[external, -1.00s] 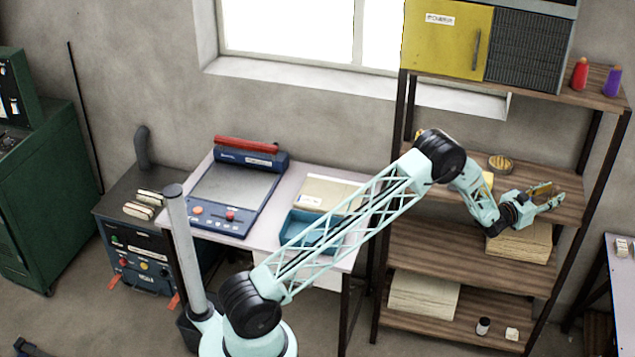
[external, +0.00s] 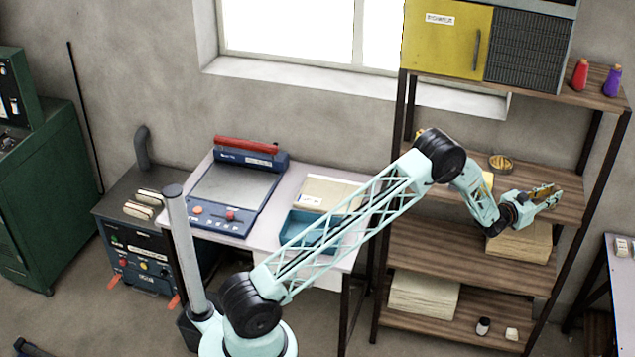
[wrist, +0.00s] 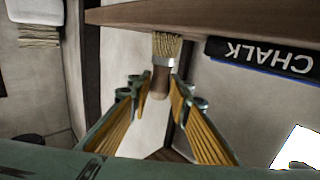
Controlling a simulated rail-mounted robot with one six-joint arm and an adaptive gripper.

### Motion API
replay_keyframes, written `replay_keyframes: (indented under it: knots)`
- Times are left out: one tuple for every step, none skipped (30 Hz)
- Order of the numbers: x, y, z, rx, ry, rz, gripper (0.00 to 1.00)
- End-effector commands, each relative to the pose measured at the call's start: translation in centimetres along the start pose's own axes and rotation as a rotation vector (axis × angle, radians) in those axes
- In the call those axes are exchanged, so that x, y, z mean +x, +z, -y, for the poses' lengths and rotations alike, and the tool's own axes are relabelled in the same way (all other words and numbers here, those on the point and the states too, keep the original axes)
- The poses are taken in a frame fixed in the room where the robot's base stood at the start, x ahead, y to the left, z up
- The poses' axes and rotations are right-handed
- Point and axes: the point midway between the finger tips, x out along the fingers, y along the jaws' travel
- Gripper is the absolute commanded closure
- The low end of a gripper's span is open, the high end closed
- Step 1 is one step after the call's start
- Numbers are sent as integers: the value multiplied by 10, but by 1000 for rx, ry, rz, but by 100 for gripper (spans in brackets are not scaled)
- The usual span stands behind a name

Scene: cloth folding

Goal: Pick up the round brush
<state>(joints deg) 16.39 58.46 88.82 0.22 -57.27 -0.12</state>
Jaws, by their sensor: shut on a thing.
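The round brush (wrist: 161,72) is in the wrist view, with pale bristles, a metal collar and a brown wooden handle. My gripper (wrist: 160,92) has its yellow-padded fingers on both sides of the handle and is shut on it. The bristles point toward the top of the picture, in front of the shelf board's edge. In the external view my gripper (external: 550,196) is at the right part of the middle shelf. The brush is too small to make out clearly there.
A dark box marked CHALK (wrist: 262,55) is right of the brush in the wrist view. A round yellow-brown item (external: 500,162) lies on the shelf behind my gripper. A stack of paper or board (external: 520,240) is on the shelf below.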

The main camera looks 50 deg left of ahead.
Motion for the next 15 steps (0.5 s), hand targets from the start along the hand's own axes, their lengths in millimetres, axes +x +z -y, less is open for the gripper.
replay_keyframes:
  knots:
    - [0,-1,0,0,0,-1,93]
    - [0,-2,0,0,0,-1,93]
    - [0,-3,0,0,0,-1,93]
    - [0,-4,0,0,0,-1,93]
    - [0,-5,0,0,0,-1,93]
    - [0,-7,0,0,0,-1,93]
    - [0,-9,0,0,0,-1,93]
    - [0,-10,0,0,0,-1,93]
    - [0,-12,0,0,0,-1,93]
    - [0,-15,0,0,0,-1,93]
    - [0,-17,0,0,0,-1,93]
    - [0,-20,0,0,0,-2,93]
    - [0,-22,0,0,0,-2,93]
    - [0,-25,0,0,0,-2,93]
    - [0,-28,0,0,0,-2,93]
